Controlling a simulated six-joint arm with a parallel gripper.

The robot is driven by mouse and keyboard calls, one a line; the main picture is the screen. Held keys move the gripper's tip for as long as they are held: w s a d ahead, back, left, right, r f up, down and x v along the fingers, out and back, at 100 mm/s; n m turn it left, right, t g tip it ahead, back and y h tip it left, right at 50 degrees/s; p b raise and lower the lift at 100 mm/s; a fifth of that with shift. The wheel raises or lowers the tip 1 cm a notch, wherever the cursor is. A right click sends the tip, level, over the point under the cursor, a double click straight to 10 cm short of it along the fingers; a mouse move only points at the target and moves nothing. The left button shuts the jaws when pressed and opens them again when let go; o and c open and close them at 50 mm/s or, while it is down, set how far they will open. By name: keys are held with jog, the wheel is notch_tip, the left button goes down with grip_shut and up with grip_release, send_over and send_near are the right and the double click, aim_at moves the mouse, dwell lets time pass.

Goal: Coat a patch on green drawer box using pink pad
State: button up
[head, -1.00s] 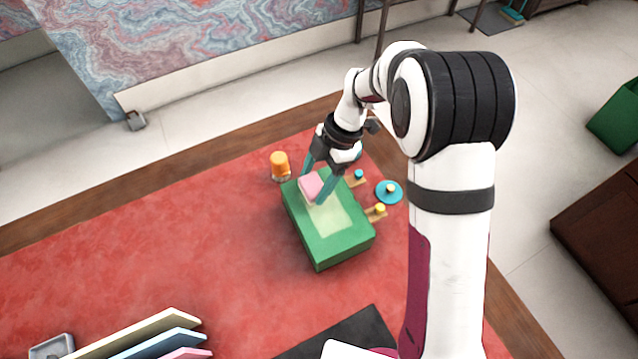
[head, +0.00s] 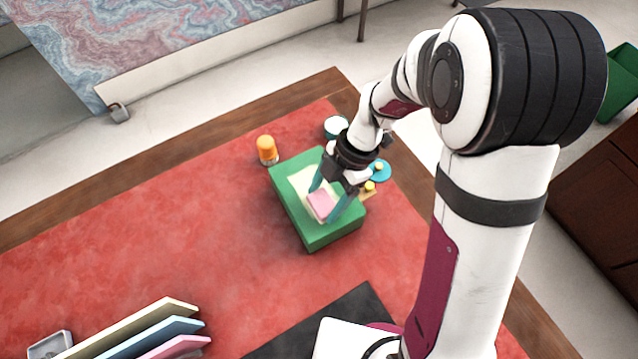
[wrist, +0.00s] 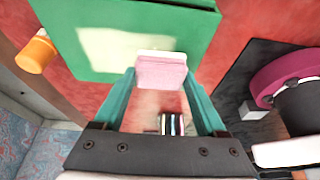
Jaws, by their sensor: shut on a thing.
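The green drawer box (head: 288,203) stands on the red desk top, with a pale yellow-green patch (head: 303,178) on its upper face. The patch also shows in the wrist view (wrist: 105,48) on the green box (wrist: 185,25). My gripper (head: 328,202) is shut on the pink pad (head: 320,205), between its teal fingers. The pad is over the near part of the patch in the head view and covers part of it. In the wrist view the pink pad (wrist: 160,72) sits between the fingertips at the patch's edge. Whether it touches the surface is hard to tell.
An orange-capped bottle (head: 266,150) stands left of the box. A white-topped round container (head: 336,126) is behind it, and a blue disc with a yellow knob (head: 382,171) lies right. Colored upright panels (head: 150,335) and a grey tray (head: 50,345) are front left. The left desk area is clear.

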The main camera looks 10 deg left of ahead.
jog(key=shift+s+d, duration=0.55)
jog(key=shift+s, duration=0.05)
jog(key=shift+s+a, duration=0.2)
jog(key=shift+s, duration=0.1)
jog(key=shift+w+a, duration=3.85)
jog(key=shift+w, duration=0.2)
jog(key=shift+s+d, duration=3.7)
jog(key=shift+s, duration=0.25)
jog(key=shift+s+d+r, duration=0.1)
jog(key=shift+s+r, duration=0.05)
jog(key=shift+r, duration=3.9)
jog(key=shift+w+d+f, duration=0.15)
jog(key=shift+w+d, duration=0.35)
jog(key=shift+w, duration=0.25)
